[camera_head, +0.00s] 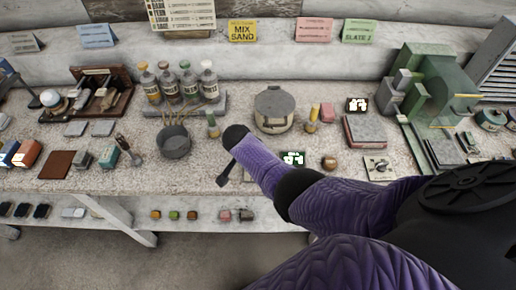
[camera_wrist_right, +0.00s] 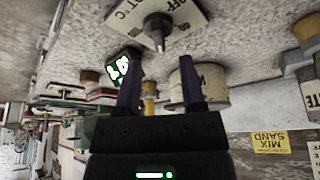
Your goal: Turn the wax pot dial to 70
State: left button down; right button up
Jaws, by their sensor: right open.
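The wax pot (camera_head: 273,108) is a squat round pot with a grey lid at the middle of the bench; part of it with a label shows in the right wrist view (camera_wrist_right: 208,84). A pale dial plate (camera_wrist_right: 190,22) marked OFF, 40 and C carries a grey dial knob (camera_wrist_right: 156,28) in the right wrist view. My right arm seems to hide this dial in the head view. My right gripper (camera_wrist_right: 162,75) is open and empty, with its fingers apart, short of the knob; it also shows in the head view (camera_head: 226,174). My left gripper is not in view.
A lit green display (camera_head: 292,158) stands just right of my right forearm; its digits are unclear. A dark pan (camera_head: 174,143) stands left of my gripper. Another knob plate (camera_head: 378,166) lies to the right. Several bottles (camera_head: 180,85) stand behind the pan.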

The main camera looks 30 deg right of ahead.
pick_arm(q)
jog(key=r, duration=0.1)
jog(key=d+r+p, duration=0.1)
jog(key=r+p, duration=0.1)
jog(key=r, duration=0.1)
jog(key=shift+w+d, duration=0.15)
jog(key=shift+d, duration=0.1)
pick_arm(e)
jog(key=v, duration=0.6)
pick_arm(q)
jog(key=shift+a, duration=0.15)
